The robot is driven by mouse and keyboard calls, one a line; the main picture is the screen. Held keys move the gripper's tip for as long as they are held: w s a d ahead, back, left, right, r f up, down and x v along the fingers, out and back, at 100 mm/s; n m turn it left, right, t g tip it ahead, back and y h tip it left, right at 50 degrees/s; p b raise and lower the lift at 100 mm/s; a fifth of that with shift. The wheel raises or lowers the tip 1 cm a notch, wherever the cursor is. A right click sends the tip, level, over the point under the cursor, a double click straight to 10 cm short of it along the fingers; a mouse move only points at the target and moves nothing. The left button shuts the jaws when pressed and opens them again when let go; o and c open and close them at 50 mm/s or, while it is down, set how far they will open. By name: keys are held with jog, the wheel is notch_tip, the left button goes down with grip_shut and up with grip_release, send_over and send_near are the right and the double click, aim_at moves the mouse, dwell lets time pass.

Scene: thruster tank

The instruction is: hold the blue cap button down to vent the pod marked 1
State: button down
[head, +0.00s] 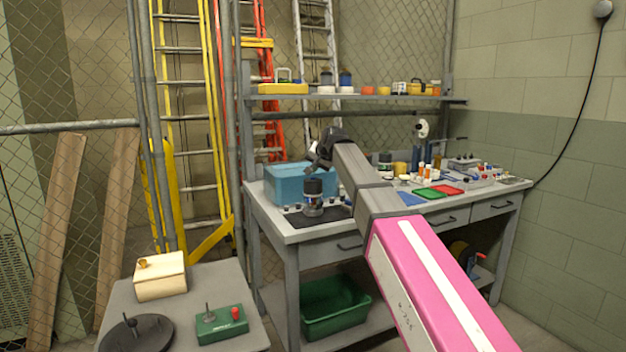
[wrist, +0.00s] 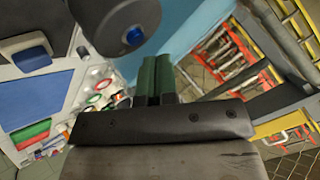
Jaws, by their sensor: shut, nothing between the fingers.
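In the head view my gripper (head: 316,163) is above the pod, partly hidden by the wrist. I cannot read any number on the pod.
The blue bin (head: 284,187) stands right behind the pod. Another dark-capped pod (head: 385,160) stands further back, near bottles, red and green trays (head: 430,193) and a blue mat (head: 410,200). A shelf (head: 360,97) spans above the bench. A side table (head: 262,333) is at lower left.

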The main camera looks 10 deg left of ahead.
jog(key=shift+f, duration=0.15)
jog(key=shift+f, duration=0.25)
jog(key=shift+f, duration=0.5)
dwell(1.8)
jog(key=shift+r, duration=0.15)
dwell(2.1)
jog(key=shift+r, duration=0.75)
jog(key=shift+r, duration=2.45)
jog(key=shift+s, duration=0.1)
